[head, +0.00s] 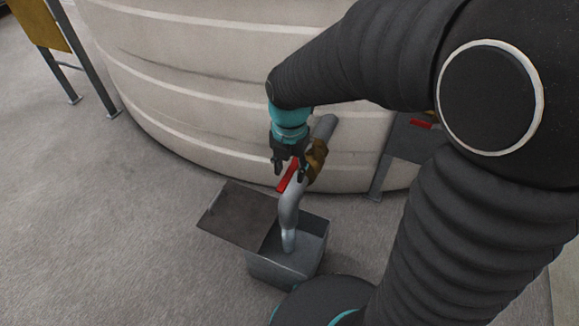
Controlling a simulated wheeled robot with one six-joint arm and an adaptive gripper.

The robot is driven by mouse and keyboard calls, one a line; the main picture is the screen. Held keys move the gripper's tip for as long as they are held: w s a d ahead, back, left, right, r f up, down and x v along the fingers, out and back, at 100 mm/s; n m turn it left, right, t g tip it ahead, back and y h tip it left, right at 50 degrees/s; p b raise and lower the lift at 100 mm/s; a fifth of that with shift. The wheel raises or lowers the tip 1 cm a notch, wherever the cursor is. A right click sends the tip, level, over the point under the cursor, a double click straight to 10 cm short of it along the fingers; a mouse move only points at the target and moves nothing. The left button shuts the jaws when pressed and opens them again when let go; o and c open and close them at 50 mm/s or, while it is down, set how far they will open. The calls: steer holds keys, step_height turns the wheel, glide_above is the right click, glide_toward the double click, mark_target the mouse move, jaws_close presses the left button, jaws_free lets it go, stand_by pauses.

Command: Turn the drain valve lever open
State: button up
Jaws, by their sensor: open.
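The drain valve lever (289,177) is red and sits on the brass valve (317,156), low on the side of the pale tank. A grey drain pipe (289,210) bends down from the valve into an open box. My gripper (289,177) is open, with its dark fingers pointing down. In the head view its fingertips appear on either side of the lever, at its upper part. I cannot tell whether either finger touches the lever. The fingers and wrist hide part of the lever and of the valve.
The large ribbed tank (190,60) fills the background. A grey metal box (285,268) with its lid (238,216) folded out stands on the floor below the pipe. A yellow panel on grey legs (40,25) stands at upper left. The floor at left is clear.

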steer(key=shift+r, duration=0.1)
step_height(320, 180, up, 12)
stand_by(0.5)
stand_by(0.4)
steer(key=s+d+m+t, duration=0.2)
steer(key=s+d+m, duration=0.4)
steer(key=m, duration=0.9)
steer(key=s+d+m+t, duration=0.3)
steer(key=s+d+m, duration=0.3)
steer(key=m, duration=0.9)
steer(key=shift+s+d+r+m+t, duration=0.15)
steer(key=shift+s+r+m+t, duration=0.15)
steer(key=shift+s+r, duration=0.1)
